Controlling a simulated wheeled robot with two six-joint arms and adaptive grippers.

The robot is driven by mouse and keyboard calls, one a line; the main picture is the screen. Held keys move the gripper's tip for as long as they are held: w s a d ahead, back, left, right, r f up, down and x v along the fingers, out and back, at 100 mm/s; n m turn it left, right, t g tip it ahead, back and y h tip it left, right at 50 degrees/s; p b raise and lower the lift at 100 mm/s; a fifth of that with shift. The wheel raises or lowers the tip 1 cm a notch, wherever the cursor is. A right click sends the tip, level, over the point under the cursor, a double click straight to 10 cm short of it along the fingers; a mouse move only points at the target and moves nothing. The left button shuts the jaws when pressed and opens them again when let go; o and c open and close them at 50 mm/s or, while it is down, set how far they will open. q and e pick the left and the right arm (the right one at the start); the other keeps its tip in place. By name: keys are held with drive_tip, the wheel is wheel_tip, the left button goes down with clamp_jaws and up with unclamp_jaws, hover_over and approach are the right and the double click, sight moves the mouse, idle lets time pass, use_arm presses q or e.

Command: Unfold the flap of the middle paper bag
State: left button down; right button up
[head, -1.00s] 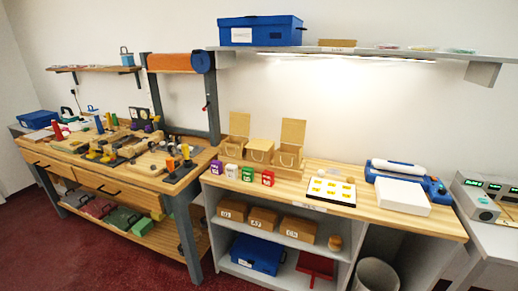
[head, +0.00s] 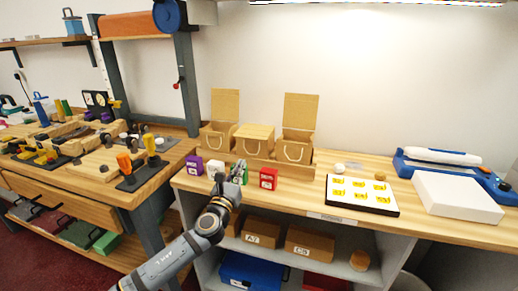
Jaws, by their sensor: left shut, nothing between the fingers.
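Three brown paper bags stand in a row at the back of the wooden counter. The middle paper bag (head: 254,146) has its flap (head: 255,131) folded over its top, with a pale handle loop on its front. The left bag (head: 214,139) and the right bag (head: 294,150) have their flaps standing upright. My left gripper (head: 238,170) is in front of and below the middle bag, apart from it, shut and empty. It partly covers a small green box. My right gripper is out of view.
Small purple (head: 194,166), white (head: 216,168) and red (head: 268,179) boxes stand in front of the bags, close around my left gripper. A white tray with yellow pieces (head: 362,195) lies to the right. A workbench with tools (head: 85,150) is at left.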

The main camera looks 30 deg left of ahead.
use_arm(q)
drive_tip(key=r+p+x, duration=0.1)
drive_tip(key=p+x, duration=0.1)
drive_tip(key=x, duration=0.7)
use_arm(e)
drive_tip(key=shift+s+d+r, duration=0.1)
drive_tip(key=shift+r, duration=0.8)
use_arm(q)
drive_tip(key=shift+d+r, duration=0.1)
